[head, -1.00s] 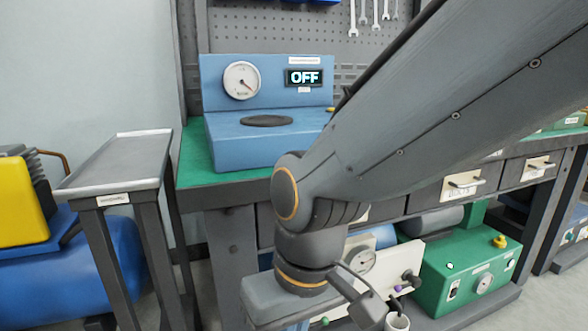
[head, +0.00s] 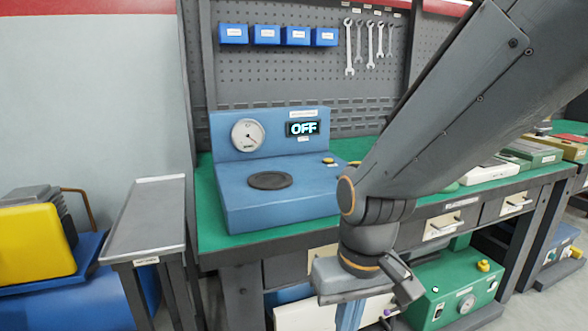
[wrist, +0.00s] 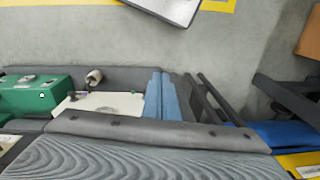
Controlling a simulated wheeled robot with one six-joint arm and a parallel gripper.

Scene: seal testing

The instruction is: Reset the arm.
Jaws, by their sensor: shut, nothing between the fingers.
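My arm reaches in from the upper right in the head view and bends down at its wrist joint. My gripper (head: 345,280) hangs below the wrist, in front of the bench's front edge. It is shut with nothing held, and its fingertips are not clearly visible. In the wrist view, a grey ribbed part of my own body fills the bottom. Beyond it the wrist view shows grey floor, a green machine (wrist: 35,95) and a white panel (wrist: 105,103).
The blue test station (head: 265,200) with a gauge (head: 247,135) and an "OFF" display (head: 302,128) stands on the green-topped bench (head: 212,225). A narrow grey stand (head: 150,215) and a yellow machine (head: 38,243) are at left. The green machine (head: 455,285) sits beneath the bench. Wrenches (head: 369,42) hang behind.

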